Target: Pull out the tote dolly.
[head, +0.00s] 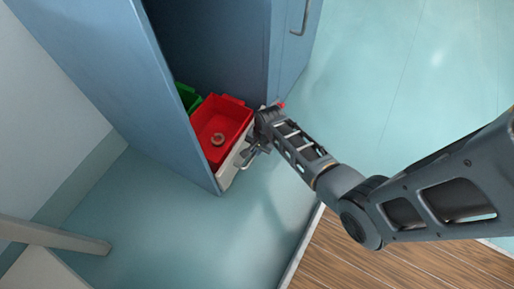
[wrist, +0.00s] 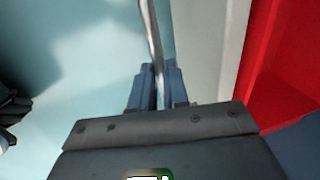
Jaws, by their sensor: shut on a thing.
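The tote dolly (head: 230,172) shows as a pale front edge low in the opening of a blue cabinet. It carries a red tote (head: 207,150) with a small ring-shaped thing (head: 217,139) inside. Part of a green tote (head: 187,96) shows behind the red one. In the wrist view the dolly's pale front (wrist: 222,50) runs beside the red tote (wrist: 290,60). My gripper (head: 252,153) is at the dolly's front. In the wrist view its blue fingers (wrist: 158,75) are shut on a thin metal bar handle (wrist: 150,25). The dolly's wheels are hidden.
The blue cabinet (head: 115,60) has a side wall left of the dolly and a door (head: 295,50) with a handle standing at the right. The teal floor (head: 190,235) in front is clear. A wood-topped surface (head: 370,265) lies at the lower right, and a pale beam (head: 50,233) at the lower left.

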